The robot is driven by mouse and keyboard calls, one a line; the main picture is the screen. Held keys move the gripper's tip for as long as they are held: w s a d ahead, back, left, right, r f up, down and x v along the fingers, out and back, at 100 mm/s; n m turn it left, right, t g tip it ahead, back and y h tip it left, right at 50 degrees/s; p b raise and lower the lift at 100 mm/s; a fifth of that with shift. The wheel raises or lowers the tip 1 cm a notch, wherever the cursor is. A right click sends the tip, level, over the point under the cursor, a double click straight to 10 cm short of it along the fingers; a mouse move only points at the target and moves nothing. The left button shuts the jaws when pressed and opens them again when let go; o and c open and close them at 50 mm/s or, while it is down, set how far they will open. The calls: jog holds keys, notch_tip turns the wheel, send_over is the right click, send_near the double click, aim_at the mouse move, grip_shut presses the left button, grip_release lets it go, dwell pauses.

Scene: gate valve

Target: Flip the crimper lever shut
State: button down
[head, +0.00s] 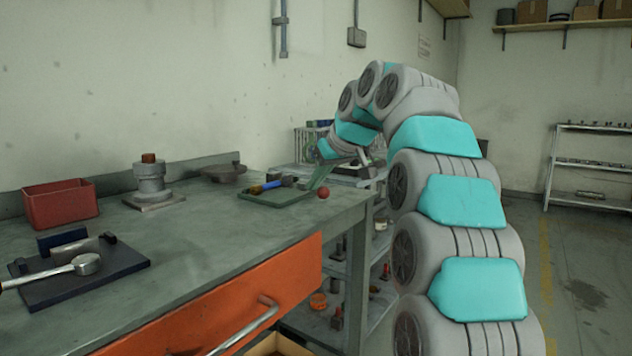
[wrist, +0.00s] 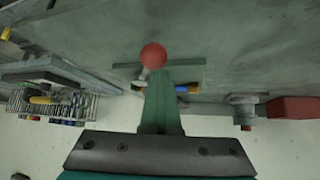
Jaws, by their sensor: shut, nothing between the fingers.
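The crimper appears to be the low green-based fixture (head: 275,197) near the right end of the bench. It carries a blue and yellow part (head: 266,186) and a lever with a red ball knob (head: 323,192). In the wrist view the knob (wrist: 153,55) sits on a short pale rod, just beyond my fingertips. The shut fingers (wrist: 158,78) partly cover the base in the wrist view. I cannot tell whether they touch the lever.
On the bench (head: 205,232) stand a red bin (head: 60,204), a grey valve-like fitting (head: 151,182), a round dark part (head: 224,172) and a dark plate (head: 118,262) with a silver-headed tool. Bare bench top lies left of the fixture.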

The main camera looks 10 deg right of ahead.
jog(key=a, duration=0.2)
jog(key=w+a+r, duration=0.1)
jog(key=shift+w+p, duration=0.1)
jog(key=shift+p, duration=0.25)
jog(key=shift+s+d+r+p, duration=0.1)
jog(key=shift+s+d+r, duration=0.1)
jog(key=shift+d+r, duration=0.4)
jog(key=shift+s+d+r+p, duration=0.15)
jog(key=shift+s+d+r, duration=0.1)
jog(key=shift+d+r, duration=0.35)
jog(key=shift+s+d+r+p, duration=0.1)
jog(key=shift+s+d+r, duration=0.2)
jog(key=shift+r, duration=0.45)
jog(key=shift+s+d+r+p, duration=0.15)
jog(key=shift+d+r+p, duration=0.2)
jog(key=shift+d+r, duration=0.25)
jog(key=shift+s+d+r+p, duration=0.3)
jog(key=shift+d+r+p, duration=0.45)
jog(key=shift+r, duration=0.15)
jog(key=shift+d, duration=0.1)
jog(key=shift+f, duration=0.1)
